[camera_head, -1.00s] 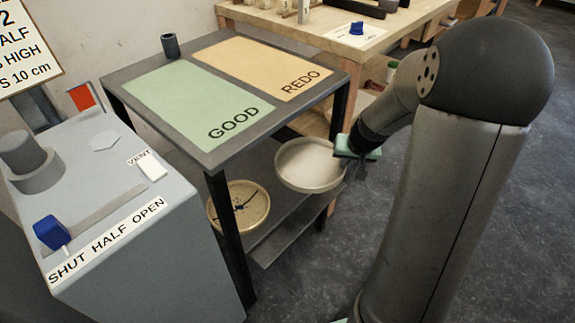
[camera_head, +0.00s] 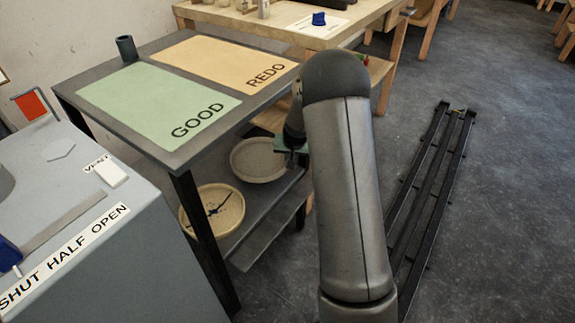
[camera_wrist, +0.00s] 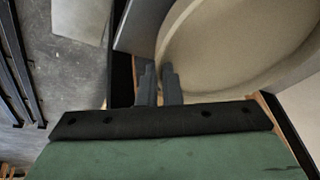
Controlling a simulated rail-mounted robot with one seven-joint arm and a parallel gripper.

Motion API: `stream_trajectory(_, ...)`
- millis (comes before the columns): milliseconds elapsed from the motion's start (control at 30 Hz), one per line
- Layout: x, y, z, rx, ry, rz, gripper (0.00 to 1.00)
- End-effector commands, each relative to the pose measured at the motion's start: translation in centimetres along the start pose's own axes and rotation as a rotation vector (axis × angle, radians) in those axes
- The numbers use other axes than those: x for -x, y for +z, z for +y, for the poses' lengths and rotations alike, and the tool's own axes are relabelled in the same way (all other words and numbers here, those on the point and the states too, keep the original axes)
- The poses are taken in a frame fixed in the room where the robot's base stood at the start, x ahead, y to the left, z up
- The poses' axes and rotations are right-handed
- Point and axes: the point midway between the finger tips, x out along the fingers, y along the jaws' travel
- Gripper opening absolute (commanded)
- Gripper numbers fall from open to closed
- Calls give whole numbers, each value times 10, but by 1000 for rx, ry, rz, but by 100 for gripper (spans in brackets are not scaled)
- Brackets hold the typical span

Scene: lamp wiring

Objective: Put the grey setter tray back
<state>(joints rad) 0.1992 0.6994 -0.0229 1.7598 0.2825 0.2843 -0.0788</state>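The grey setter tray (camera_head: 258,160), round, shallow and pale, is at the lower shelf under the GOOD/REDO table, right of a cracked tray. It looks level, but I cannot tell whether it rests fully on the shelf. In the wrist view the tray (camera_wrist: 240,50) fills the top right, its rim running down to my fingers. My gripper (camera_wrist: 159,75) has its two fingers close together with the rim between them; it looks shut on the rim. In the head view my gripper is at the tray's right edge, fingertips mostly hidden by my arm.
The cracked beige tray (camera_head: 212,208) lies close on the left. A dark table leg (camera_head: 205,235) stands in front of the shelf. The tabletop bears a green GOOD mat (camera_head: 150,100), a tan REDO mat (camera_head: 225,62) and a small dark cup (camera_head: 126,48). A grey kiln box (camera_head: 120,250) stands front left.

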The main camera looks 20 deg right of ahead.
Motion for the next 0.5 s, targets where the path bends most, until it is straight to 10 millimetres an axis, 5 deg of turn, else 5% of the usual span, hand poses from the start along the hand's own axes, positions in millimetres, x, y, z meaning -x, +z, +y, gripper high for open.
stream_trajectory(500,-41,7,-1,-2,-1,4,0)
